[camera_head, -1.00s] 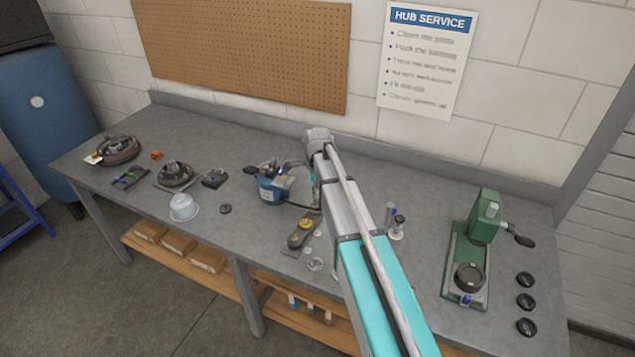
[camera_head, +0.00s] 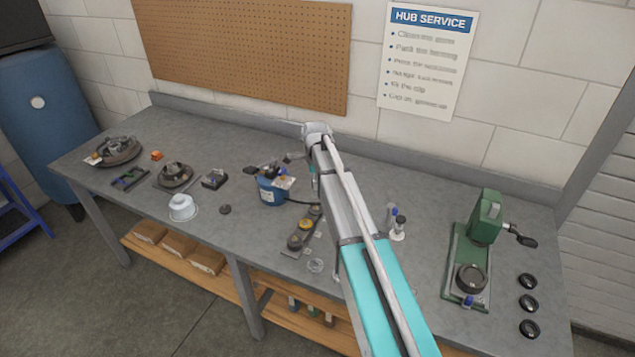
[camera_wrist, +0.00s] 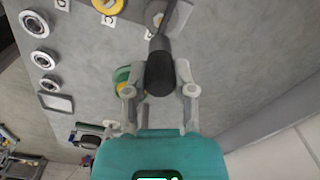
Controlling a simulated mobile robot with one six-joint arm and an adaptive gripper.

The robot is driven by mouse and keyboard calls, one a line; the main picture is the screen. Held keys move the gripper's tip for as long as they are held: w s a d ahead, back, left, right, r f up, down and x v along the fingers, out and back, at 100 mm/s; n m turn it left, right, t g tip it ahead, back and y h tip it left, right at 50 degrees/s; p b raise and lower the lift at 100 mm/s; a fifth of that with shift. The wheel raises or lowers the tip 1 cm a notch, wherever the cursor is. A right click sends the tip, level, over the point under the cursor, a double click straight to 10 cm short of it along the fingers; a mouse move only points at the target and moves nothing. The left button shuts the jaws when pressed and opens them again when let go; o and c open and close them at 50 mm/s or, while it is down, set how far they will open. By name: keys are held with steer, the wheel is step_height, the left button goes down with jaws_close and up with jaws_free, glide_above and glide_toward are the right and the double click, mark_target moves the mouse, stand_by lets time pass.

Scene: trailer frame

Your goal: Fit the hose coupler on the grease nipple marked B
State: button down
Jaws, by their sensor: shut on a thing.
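The nipple plate's yellow ring (camera_wrist: 107,5) and a grey round fitting (camera_wrist: 157,15) show at the top, apart from the coupler. A tag reading C (camera_wrist: 108,20) lies below the yellow ring; a tag near the hose (camera_wrist: 150,34) seems to read B. In the head view the dark plate (camera_head: 296,243) lies mid-bench; my arm hides the gripper and coupler.
A blue grease pot (camera_head: 270,190) stands left of my arm, with a white cup (camera_head: 181,206) farther left. A green press (camera_head: 484,222) and several black rings (camera_head: 528,281) are at the right. Small bottles (camera_head: 397,226) stand right of my arm.

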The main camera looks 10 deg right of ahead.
mark_target(316, 194)
steer(key=shift+f+b, duration=2.2)
steer(key=shift+f, duration=0.15)
steer(key=shift+f+b, duration=0.85)
steer(key=shift+f, duration=0.05)
stand_by(2.1)
steer(key=shift+c, duration=1.8)
jaws_free()
steer(key=o, duration=0.4)
steer(key=shift+w, duration=0.1)
steer(key=shift+c, duration=0.2)
steer(key=shift+r, duration=0.2)
steer(key=shift+r+p, duration=3.35)
steer(key=shift+p, duration=0.15)
